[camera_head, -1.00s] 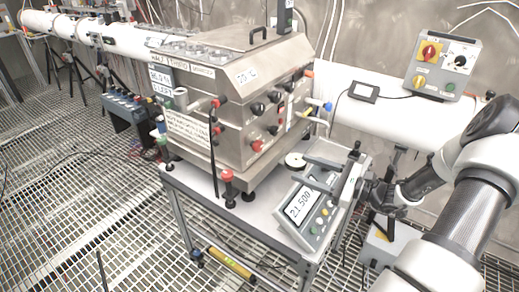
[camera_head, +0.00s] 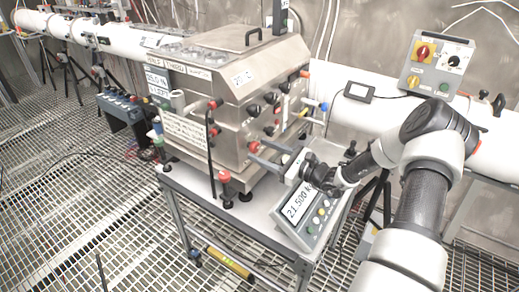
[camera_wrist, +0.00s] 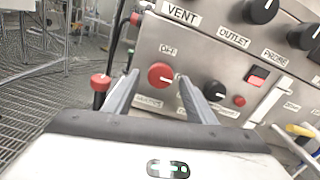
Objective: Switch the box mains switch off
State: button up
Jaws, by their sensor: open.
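The steel box (camera_head: 235,118) stands on a wheeled cart, its control face toward my arm. In the wrist view a round red knob (camera_wrist: 160,75) sits low on this face, with an "OFF" label (camera_wrist: 168,51) above it and a label too blurred to read below. I cannot tell which of these is the mains switch. My gripper (camera_wrist: 158,78) is open and empty, its fingertips on either side of the red knob in the picture; contact is unclear. In the head view my gripper (camera_head: 258,150) reaches the box's lower face.
Black knobs labelled "VENT", "OUTLET" (camera_wrist: 264,10) and "PROBE" line the face above. A red-topped post (camera_wrist: 101,84) stands left of the fingers. A scale display (camera_head: 298,204) lies on the cart below my gripper. A grey control box (camera_head: 438,65) is at right.

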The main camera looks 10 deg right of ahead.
jog(key=shift+x, duration=0.8)
jog(key=c, duration=1)
jog(key=shift+c, duration=0.2)
